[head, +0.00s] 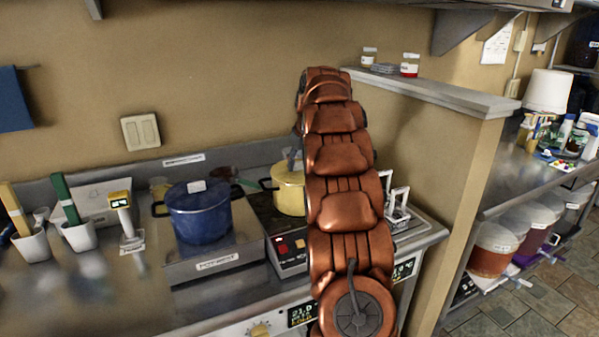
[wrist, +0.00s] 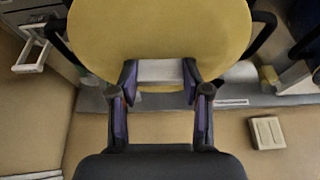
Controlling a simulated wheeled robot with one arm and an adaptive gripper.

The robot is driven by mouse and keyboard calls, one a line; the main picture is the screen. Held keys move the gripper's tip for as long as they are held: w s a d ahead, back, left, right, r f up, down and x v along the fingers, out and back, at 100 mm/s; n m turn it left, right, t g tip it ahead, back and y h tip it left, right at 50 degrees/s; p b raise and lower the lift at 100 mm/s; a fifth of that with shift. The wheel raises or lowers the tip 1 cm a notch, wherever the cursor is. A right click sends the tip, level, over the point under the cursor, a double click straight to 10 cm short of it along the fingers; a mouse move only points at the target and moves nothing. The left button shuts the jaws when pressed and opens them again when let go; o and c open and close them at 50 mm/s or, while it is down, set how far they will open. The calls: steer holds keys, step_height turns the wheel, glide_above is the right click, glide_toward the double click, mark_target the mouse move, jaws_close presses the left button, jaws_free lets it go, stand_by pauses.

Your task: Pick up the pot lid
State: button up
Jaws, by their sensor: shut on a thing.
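The yellow pot (head: 287,192) stands on the cooker in the head view, its right side hidden behind my arm. Its round yellow lid (wrist: 160,30) fills the top middle of the wrist view. The lid has a pale block-shaped grip (wrist: 161,72). My gripper (wrist: 160,80) has one finger on each side of this grip and is shut on it. Black handles show on both sides of the lid. I cannot tell whether the lid rests on the pot or is raised. In the head view my gripper is hidden behind my arm.
A blue pot (head: 198,212) stands on a hotplate left of the yellow pot. Utensil holders (head: 78,236) stand further left. A partition with a ledge (head: 440,90) carrying small jars rises at the right. The wall (head: 200,70) is close behind.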

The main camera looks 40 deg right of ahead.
mark_target(300, 162)
steer(key=c, duration=0.4)
steer(key=shift+r, duration=0.2)
steer(key=shift+r+b, duration=0.45)
steer(key=shift+r, duration=0.85)
steer(key=shift+a+r, duration=0.1)
steer(key=shift+r, duration=0.2)
